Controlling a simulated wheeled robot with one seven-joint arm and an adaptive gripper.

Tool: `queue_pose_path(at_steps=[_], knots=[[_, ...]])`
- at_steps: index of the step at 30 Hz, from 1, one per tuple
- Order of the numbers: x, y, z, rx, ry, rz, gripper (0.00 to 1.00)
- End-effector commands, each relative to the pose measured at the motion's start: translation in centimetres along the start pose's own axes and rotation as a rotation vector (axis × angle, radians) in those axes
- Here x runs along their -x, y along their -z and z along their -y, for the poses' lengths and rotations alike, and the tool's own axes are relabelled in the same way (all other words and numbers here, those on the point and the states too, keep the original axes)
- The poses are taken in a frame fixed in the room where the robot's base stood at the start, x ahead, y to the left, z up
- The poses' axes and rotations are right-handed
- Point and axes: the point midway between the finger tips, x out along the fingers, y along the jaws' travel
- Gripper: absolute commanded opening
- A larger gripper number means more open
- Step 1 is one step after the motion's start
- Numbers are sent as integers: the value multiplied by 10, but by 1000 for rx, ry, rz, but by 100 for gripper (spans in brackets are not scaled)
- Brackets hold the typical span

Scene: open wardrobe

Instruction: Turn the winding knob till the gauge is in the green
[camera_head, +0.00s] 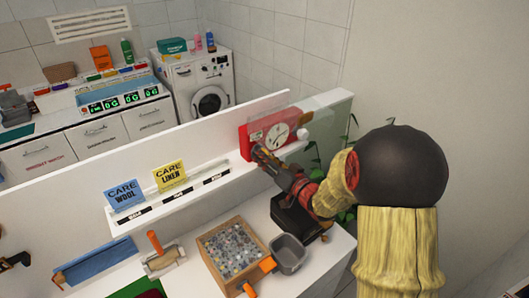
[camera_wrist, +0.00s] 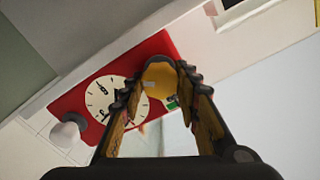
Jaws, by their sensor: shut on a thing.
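A red box (camera_head: 257,129) with a round white dial (camera_head: 279,135) stands on the white ledge. In the wrist view the red box (camera_wrist: 72,103) is tilted, and its dial (camera_wrist: 101,97) has dark marks and a dark hand; the reading is too small to tell. A yellow knob (camera_wrist: 158,77) on the box sits between my fingertips. My gripper (camera_head: 263,153) is shut on this knob, seen close up in the wrist view (camera_wrist: 160,84). A small green patch (camera_wrist: 172,102) shows beside the knob, partly hidden by a finger. The knob is hidden in the head view.
A white rounded piece (camera_head: 303,133) sticks out at the box's right side. Blue (camera_head: 124,195) and yellow (camera_head: 169,176) care signs stand left along the ledge. Below are a wooden tray (camera_head: 206,249) of small pieces, a grey bin (camera_head: 289,254) and a black box (camera_head: 296,217) under my arm.

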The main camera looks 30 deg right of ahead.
Motion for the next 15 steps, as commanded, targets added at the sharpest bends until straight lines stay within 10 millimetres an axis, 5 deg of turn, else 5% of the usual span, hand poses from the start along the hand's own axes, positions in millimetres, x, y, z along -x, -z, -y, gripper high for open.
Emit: queue_pose_path(at_steps=[15], knots=[[0, -2, -1, -178, -2, 4, 7]])
